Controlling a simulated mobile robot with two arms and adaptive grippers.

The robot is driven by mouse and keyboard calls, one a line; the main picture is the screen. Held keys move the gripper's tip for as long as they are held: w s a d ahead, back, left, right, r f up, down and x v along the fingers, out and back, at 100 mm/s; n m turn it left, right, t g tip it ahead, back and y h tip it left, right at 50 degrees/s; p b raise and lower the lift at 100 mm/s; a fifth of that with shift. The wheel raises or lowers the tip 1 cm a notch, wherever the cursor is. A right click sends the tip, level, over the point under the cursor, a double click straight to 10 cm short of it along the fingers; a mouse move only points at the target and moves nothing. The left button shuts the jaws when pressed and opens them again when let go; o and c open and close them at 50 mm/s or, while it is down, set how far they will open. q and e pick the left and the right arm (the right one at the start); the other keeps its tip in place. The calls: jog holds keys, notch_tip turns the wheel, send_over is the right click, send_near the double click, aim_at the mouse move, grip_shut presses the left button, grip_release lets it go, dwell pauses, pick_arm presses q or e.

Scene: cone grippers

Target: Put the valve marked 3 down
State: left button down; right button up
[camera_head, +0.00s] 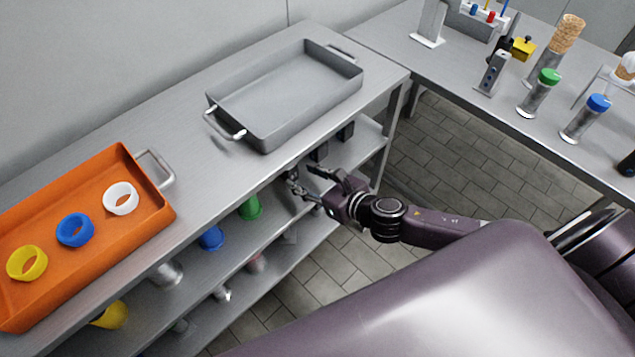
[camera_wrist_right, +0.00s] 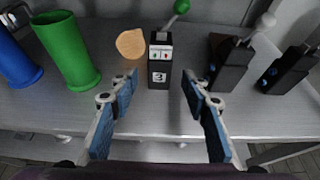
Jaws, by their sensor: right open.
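No contact between fingers and valve shows. In the head view my right gripper (camera_head: 305,182) reaches in at the shelf's front edge below the worktop; the valve cannot be made out clearly there. My left gripper is not in view.
Left of the valve stand a green cylinder (camera_wrist_right: 68,50), a blue cylinder (camera_wrist_right: 14,58) and a tan round piece (camera_wrist_right: 131,43). Dark blocks (camera_wrist_right: 230,65) stand to its right. Above, the worktop carries a grey tray (camera_head: 290,93) and an orange tray (camera_head: 95,235) holding rings.

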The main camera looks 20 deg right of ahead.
jog(key=shift+v, duration=2.65)
